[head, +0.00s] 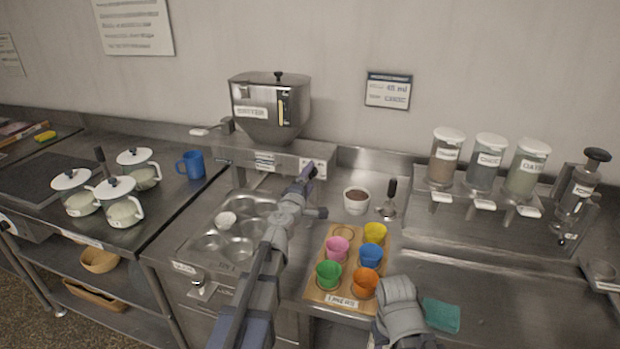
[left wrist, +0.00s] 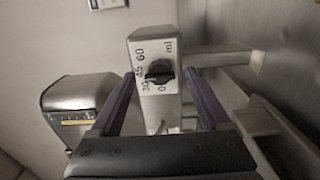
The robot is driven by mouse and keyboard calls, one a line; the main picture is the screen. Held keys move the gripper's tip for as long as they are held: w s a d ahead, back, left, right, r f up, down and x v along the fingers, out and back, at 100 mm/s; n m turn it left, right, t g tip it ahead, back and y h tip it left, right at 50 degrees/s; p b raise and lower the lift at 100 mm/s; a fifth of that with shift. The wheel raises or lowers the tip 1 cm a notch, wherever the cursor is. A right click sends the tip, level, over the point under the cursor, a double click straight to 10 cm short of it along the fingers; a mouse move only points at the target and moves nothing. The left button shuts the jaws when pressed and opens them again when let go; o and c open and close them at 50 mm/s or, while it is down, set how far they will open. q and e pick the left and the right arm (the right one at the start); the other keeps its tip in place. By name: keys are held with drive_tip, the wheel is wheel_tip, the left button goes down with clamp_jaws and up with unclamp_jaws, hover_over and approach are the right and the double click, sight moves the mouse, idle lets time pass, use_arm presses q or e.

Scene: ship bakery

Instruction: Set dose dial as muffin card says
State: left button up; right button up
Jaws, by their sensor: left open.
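The dose dial, a dark knob (left wrist: 159,71) on a pale scale plate, shows in the left wrist view on the end of the batter dispenser's body. The marks 0, 30, 45, 60 and ml ring it. The knob's bar lies roughly crosswise, its left end near the 30 and 45 marks; the exact setting is unclear. My left gripper (left wrist: 160,88) is open, with its purple fingers on either side of the dial; contact cannot be told. In the head view my left gripper (head: 311,188) is at the right end of the dispenser (head: 270,108). The wall card (head: 388,90) shows a blurred ml figure.
A muffin tin (head: 215,245) lies below the dispenser. A wooden board with coloured cups (head: 370,255), a bowl of dark filling (head: 356,200) and a scoop (head: 388,207) are to the right. Labelled jar dispensers (head: 487,160) stand further right. Lidded pots (head: 120,205) are left.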

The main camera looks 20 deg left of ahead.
use_arm(q)
drive_tip(key=s, duration=0.6)
drive_tip(key=shift+s, duration=0.35)
drive_tip(key=shift+a, duration=0.1)
